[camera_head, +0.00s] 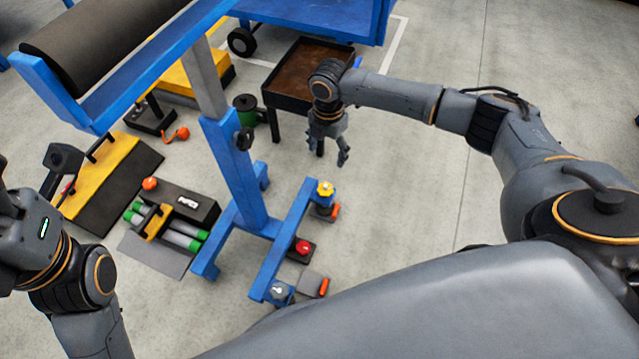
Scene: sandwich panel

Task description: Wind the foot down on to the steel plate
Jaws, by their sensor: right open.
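A blue stand (233,170) has a base beam along its right side. A yellow hand knob (325,188) tops the beam's far end, and a grey knob (279,290) its near end. Below the yellow knob, a small dark plate with an orange grip (334,210) shows partly; whether the foot touches it is hidden. A grey plate (314,282) with an orange grip lies beside the near end. My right gripper (343,152) is open and empty, above and beyond the yellow knob. My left gripper (35,170) is partly cut off at the left edge; its jaw opening is unclear.
A red button (303,246) sits on a dark box beside the beam. A brown-topped table (292,70) stands behind my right gripper. A blue frame with a dark roller (100,35) overhangs the upper left. Yellow-black ramps (100,175) lie left.

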